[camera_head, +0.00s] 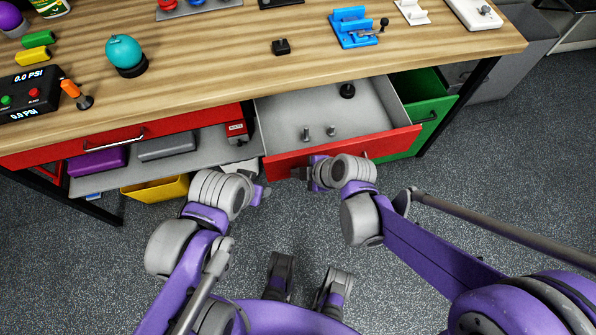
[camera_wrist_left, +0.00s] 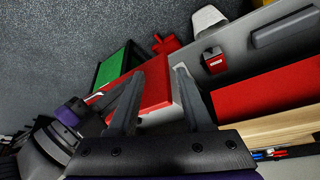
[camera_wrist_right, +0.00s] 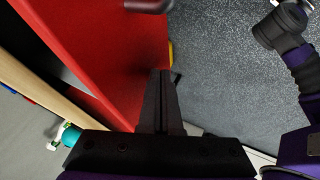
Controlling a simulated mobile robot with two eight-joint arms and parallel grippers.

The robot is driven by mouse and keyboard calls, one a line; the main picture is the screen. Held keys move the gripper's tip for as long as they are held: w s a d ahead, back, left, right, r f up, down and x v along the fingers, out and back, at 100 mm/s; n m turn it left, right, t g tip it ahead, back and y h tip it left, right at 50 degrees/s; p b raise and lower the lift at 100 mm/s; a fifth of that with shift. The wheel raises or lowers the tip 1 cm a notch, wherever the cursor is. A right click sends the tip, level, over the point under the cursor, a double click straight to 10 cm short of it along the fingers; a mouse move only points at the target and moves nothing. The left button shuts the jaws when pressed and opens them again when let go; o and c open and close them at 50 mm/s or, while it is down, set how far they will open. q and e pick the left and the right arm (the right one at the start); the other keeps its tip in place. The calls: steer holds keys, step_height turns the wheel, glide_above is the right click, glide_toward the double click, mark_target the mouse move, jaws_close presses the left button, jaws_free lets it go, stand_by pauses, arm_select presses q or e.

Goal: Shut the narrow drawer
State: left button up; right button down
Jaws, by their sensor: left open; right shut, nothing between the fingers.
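A red-fronted drawer (camera_head: 392,142) with a grey inside is pulled out under the middle of the workbench. It holds several small metal and dark pieces. Its red side and front also show in the left wrist view (camera_wrist_left: 156,90) and right wrist view (camera_wrist_right: 100,45). A green drawer (camera_head: 432,112) is also out, to its right. I cannot tell for sure which is the narrow one. My right gripper (camera_head: 300,172) is shut and empty, close in front of the red front; contact is unclear. My left gripper (camera_head: 250,180) is open and empty near that drawer's left corner.
The wooden bench top (camera_head: 220,70) carries a teal ball (camera_head: 124,50), a gauge box (camera_head: 30,95) and a blue fixture (camera_head: 352,28). Left of the drawer are a wide red front (camera_head: 190,120), a grey shelf (camera_head: 200,165) and a yellow bin (camera_head: 155,190).

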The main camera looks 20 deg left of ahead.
steer(key=b, duration=0.1)
glide_above(282, 127)
steer(key=shift+w, duration=0.15)
stand_by(0.3)
stand_by(0.4)
